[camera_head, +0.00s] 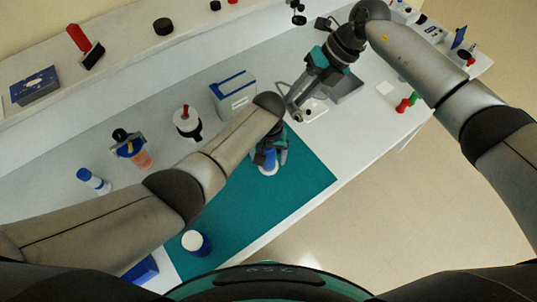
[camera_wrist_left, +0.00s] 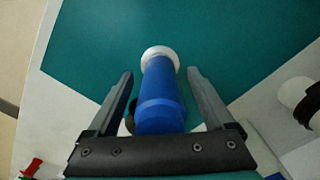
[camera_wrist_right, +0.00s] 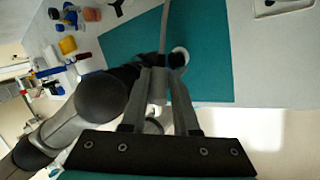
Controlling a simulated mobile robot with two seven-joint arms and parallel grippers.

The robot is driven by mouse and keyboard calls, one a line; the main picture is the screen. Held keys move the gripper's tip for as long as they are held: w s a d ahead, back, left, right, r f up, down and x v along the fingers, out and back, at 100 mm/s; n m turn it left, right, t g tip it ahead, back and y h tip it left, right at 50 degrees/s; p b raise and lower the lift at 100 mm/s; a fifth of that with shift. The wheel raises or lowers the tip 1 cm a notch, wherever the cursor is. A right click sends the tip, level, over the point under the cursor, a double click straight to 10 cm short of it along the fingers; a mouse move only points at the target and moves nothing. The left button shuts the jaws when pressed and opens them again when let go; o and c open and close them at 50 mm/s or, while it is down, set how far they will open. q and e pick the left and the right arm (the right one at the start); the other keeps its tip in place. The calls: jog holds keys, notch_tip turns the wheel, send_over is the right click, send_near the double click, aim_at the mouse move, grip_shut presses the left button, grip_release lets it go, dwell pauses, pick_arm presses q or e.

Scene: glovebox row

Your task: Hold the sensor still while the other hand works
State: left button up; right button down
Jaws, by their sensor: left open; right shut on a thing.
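A blue cylinder with a white end (camera_head: 268,160) stands on the teal mat (camera_head: 305,180). My left gripper (camera_head: 272,150) is around it; the left wrist view shows the blue cylinder (camera_wrist_left: 160,98) between the open fingers (camera_wrist_left: 160,85), with a gap on each side. My right gripper (camera_head: 296,108) is above the bench beyond the mat's far edge, shut on a small pale thing. In the right wrist view the fingers (camera_wrist_right: 164,85) are close together with a whitish part (camera_wrist_right: 155,120) between them. I cannot tell which thing is the sensor.
A white-and-blue box (camera_head: 234,95) stands behind my left forearm. A white-capped dark blue bottle (camera_head: 195,242) is at the mat's near left. A black-and-white container (camera_head: 187,122), an orange-filled cup (camera_head: 137,153) and a small blue bottle (camera_head: 93,180) stand left.

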pick_arm(q)
jog(key=shift+f, duration=0.1)
grip_shut()
dwell(0.8)
dwell(0.9)
